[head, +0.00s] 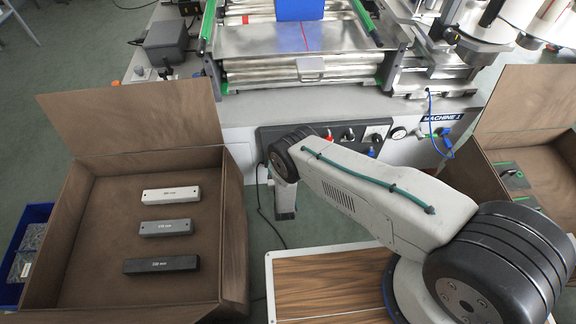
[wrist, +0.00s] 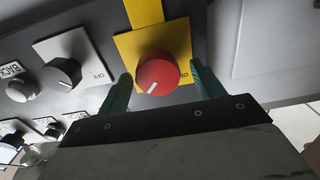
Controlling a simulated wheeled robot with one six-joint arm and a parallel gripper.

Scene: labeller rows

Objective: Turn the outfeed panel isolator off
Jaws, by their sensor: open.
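In the wrist view a red rotary knob (wrist: 157,74) with a white pointer line sits on a yellow plate (wrist: 128,46) on a dark panel. The plate's lettering is partly hidden, so I cannot tell whether this is the outfeed panel isolator. My gripper (wrist: 157,88) is open, with one green finger on each side of the red knob; I cannot tell whether they touch it. In the head view my arm reaches to the dark panel (head: 270,137) on the machine front; the gripper and red knob are hidden there.
A dark knob on a white plate (wrist: 62,73) and a button labelled BACK (wrist: 22,88) are left of the red knob. In the head view an open box (head: 110,235) with several labelled bars stands left, and another box (head: 530,100) stands right.

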